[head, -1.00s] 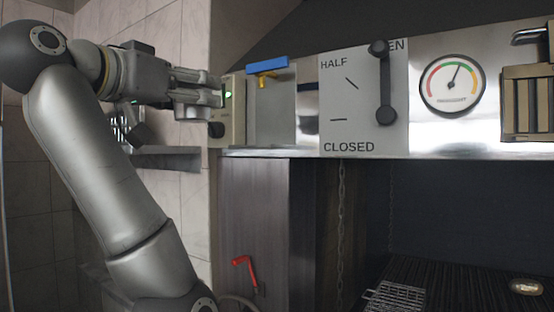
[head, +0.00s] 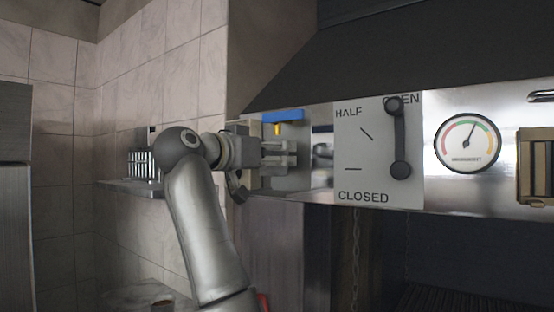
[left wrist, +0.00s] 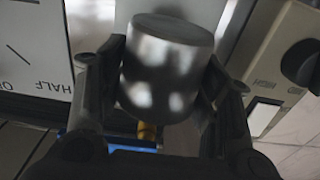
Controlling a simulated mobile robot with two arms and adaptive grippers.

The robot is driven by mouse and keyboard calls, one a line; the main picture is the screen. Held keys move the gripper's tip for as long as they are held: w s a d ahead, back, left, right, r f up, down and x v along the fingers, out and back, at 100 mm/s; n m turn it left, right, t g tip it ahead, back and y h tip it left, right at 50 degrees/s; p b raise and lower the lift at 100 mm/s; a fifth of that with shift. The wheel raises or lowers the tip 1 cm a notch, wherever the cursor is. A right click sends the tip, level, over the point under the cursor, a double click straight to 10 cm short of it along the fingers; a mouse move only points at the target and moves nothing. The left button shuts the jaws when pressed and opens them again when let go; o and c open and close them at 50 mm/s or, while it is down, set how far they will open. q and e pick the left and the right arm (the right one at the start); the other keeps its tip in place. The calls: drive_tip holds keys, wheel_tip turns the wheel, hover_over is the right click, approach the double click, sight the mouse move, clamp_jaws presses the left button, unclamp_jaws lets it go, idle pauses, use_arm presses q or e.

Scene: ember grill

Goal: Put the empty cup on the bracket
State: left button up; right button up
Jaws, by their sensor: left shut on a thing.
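A shiny metal cup (left wrist: 165,70) is between the two dark fingers of my left gripper in the left wrist view, which is upside down. The gripper is shut on it. I see its side and one plain grey end face, not its inside. In the head view my left gripper (head: 285,155) is just below a blue piece (head: 283,116) with a yellow nozzle-like part, in front of the steel panel; the cup is not distinguishable there. The blue piece shows at the bottom of the wrist view. I cannot tell which part is the bracket. My right gripper is not in view.
A white HALF/CLOSED plate (head: 375,170) with a dark lever (head: 399,140) is close right of the gripper. A gauge (head: 467,143) is farther right. A box with a dark knob (left wrist: 300,62) is close in the wrist view. A wall shelf (head: 130,187) is left.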

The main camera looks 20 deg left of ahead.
sight(277, 172)
use_arm(q)
drive_tip(key=shift+w+d, duration=0.1)
drive_tip(key=shift+w, duration=0.3)
drive_tip(key=shift+w+d+p, duration=0.2)
drive_tip(key=shift+w+p, duration=0.25)
drive_tip(key=shift+p, duration=0.15)
wheel_tip(277, 172, down, 3)
drive_tip(key=shift+s+r+p, duration=0.1)
drive_tip(key=shift+r+p, duration=0.1)
drive_tip(key=shift+p, duration=0.3)
drive_tip(key=shift+f, duration=0.5)
drive_tip(key=shift+f, duration=0.1)
drive_tip(key=shift+a+f, duration=0.1)
drive_tip(key=shift+f, duration=0.05)
drive_tip(key=o, duration=1)
